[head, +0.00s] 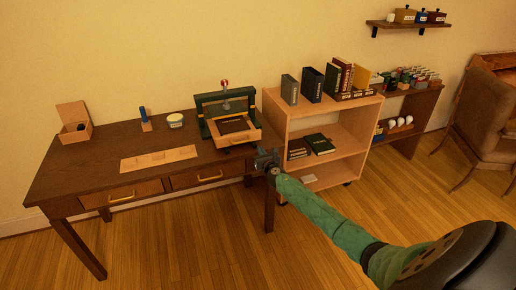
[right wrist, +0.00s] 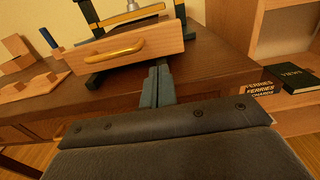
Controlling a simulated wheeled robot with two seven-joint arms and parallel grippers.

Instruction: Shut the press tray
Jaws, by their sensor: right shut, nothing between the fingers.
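The press (head: 225,105) stands at the right end of the dark desk, a green frame with a red-topped screw. Its wooden press tray (head: 238,137) sticks out at the front, pulled open toward me. In the right wrist view the tray front (right wrist: 135,47) with its curved brass handle (right wrist: 115,51) is just beyond my gripper. My right gripper (head: 266,158) is shut and empty, in front of the tray and a little below it. It also shows in the right wrist view (right wrist: 158,75), with its fingers together and apparently apart from the tray front. My left gripper is not in view.
The desk (head: 95,160) holds a small open box (head: 75,125), a blue-handled tool (head: 145,118), a round tin (head: 175,120) and a wooden board (head: 158,158). A book cart (head: 275,130) stands close to the right of the press. Floor in front is clear.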

